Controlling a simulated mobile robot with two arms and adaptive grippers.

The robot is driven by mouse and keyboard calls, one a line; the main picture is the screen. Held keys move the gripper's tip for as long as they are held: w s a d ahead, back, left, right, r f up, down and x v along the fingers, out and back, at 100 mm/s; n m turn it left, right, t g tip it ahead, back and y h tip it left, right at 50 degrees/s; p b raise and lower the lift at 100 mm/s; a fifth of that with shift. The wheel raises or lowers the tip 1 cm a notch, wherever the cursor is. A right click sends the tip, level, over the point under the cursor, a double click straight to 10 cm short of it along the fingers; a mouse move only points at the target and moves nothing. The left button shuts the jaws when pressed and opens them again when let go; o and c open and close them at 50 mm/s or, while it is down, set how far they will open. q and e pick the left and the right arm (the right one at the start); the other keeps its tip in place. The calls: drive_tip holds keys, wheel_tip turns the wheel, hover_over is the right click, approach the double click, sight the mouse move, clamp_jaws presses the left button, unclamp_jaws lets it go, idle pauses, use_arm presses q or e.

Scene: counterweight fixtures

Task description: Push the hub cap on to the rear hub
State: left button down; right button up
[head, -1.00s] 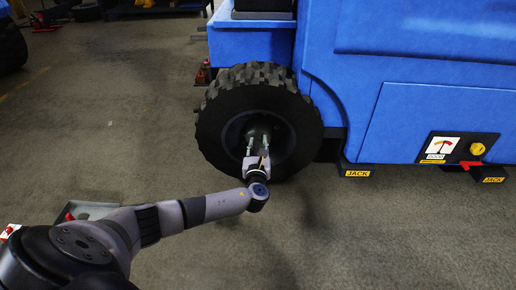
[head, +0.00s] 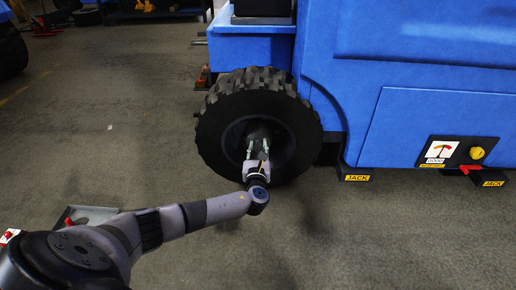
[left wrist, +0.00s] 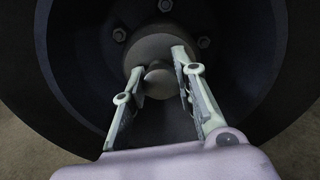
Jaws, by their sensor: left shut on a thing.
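The rear wheel (head: 216,135) is a black knobbly tyre with a dark recessed rim at the side of the blue vehicle. My left gripper (head: 257,142) reaches into the rim from below. In the left wrist view its fingers (left wrist: 158,78) are shut on the hub cap (left wrist: 150,48), a grey round part with a rounded knob between the fingertips. The cap is in front of the rear hub (left wrist: 180,18), whose bolts show around it. The cap covers the hub's middle, so I cannot tell whether they touch. My right gripper is out of view.
The blue vehicle (head: 400,60) fills the upper right. A grey tray (head: 92,214) lies at lower left. The floor around the wheel is clear.

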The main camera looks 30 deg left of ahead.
use_arm(q)
drive_tip(key=shift+w, duration=0.1)
drive_tip(key=c, duration=1.2)
unclamp_jaws()
